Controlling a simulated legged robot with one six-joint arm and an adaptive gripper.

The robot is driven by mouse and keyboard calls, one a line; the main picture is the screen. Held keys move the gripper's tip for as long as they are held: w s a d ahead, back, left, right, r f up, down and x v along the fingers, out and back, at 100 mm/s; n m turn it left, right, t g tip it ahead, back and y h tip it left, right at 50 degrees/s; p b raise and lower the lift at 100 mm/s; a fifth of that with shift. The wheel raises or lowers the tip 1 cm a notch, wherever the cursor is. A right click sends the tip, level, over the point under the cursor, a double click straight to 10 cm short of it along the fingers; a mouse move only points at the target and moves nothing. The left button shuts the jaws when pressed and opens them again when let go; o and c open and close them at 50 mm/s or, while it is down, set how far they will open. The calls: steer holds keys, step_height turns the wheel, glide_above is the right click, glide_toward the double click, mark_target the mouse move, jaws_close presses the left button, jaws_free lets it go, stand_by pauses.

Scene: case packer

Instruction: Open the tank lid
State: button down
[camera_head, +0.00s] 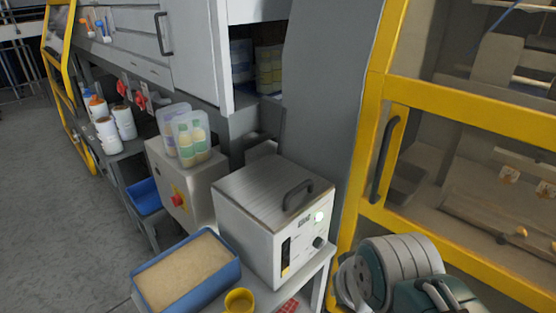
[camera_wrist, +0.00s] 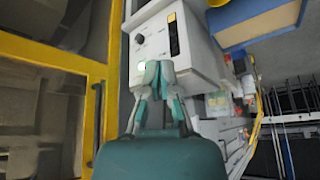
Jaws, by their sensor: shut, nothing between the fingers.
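The tank (camera_head: 270,220) is a white box with a control panel on its front, standing on a small table. Its lid (camera_head: 268,187) is a flat grey top with a dark handle (camera_head: 298,195) and looks closed. In the wrist view the tank's front panel (camera_wrist: 157,42) is turned sideways, ahead of my gripper. My gripper (camera_wrist: 158,68) is shut and empty, with its fingertips together, in front of the tank. The lid handle is not visible in the wrist view. My arm shows at the lower right of the head view.
A blue bin of tan grains (camera_head: 236,274) and a yellow cup (camera_head: 239,301) stand left of and before the tank. A steel box with a red knob (camera_head: 192,197) bears clear bottle containers behind. A yellow-framed machine door (camera_head: 384,130) closes off the right side.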

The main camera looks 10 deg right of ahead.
steer(key=w+a+f+m+g+y, duration=0.2)
steer(key=a+f+m+g+y, duration=0.2)
steer(key=a+f+m+y, duration=0.15)
steer(key=m+t+y, duration=0.6)
steer(key=m+t, duration=0.9)
steer(key=m, duration=0.8)
glide_toward(302, 207)
steer(key=r, duration=0.2)
steer(key=x, duration=1)
steer(key=shift+f, duration=0.1)
